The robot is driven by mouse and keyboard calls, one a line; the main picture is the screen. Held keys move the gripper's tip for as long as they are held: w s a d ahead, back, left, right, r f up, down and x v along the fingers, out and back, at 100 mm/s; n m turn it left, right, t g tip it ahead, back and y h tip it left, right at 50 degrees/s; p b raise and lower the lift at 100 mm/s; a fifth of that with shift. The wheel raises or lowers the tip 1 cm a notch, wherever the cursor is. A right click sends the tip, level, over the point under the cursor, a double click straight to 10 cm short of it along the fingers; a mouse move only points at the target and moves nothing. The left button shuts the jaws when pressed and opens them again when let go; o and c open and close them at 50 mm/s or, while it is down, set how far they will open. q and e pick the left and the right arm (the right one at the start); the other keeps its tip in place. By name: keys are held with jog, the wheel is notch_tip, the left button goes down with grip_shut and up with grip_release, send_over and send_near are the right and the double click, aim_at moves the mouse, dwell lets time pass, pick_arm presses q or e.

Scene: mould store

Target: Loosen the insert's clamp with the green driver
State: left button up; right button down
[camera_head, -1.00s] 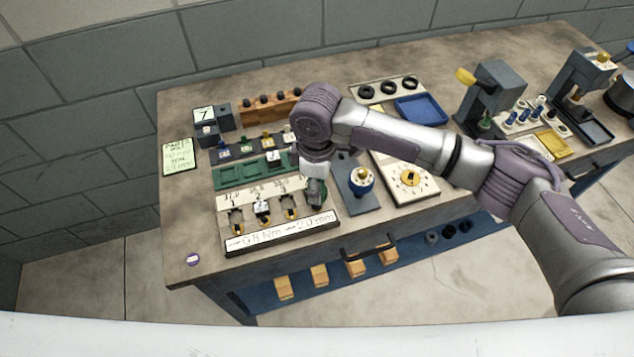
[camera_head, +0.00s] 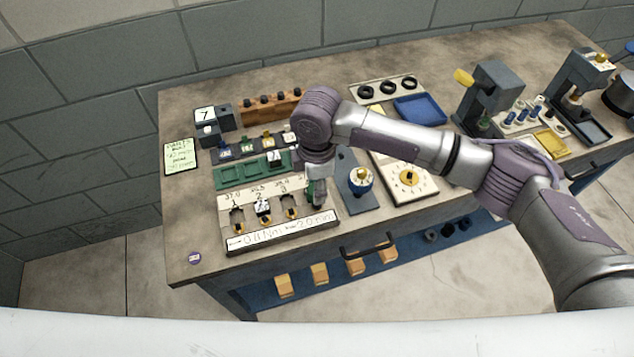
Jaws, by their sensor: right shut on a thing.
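My right gripper (camera_head: 318,198) points down at the right end of the clamp fixture (camera_head: 280,232), beside the third station. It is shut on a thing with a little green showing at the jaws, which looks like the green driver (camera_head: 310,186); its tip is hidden. The fixture has several numbered stations with yellow-based clamps. A black and white insert (camera_head: 263,208) sits in the middle station. I cannot tell whether the driver touches a clamp screw. My left gripper is not in view.
A green tray (camera_head: 232,175) lies behind the fixture, with a wooden rack (camera_head: 262,108) farther back. A blue tray (camera_head: 420,110) and presses (camera_head: 492,88) are farther right.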

jog(key=n, duration=0.3)
jog(key=shift+n, duration=0.3)
jog(key=n, duration=0.2)
jog(key=shift+n+p, duration=0.3)
jog(key=shift+p, duration=0.1)
jog(key=shift+r+p, duration=2.5)
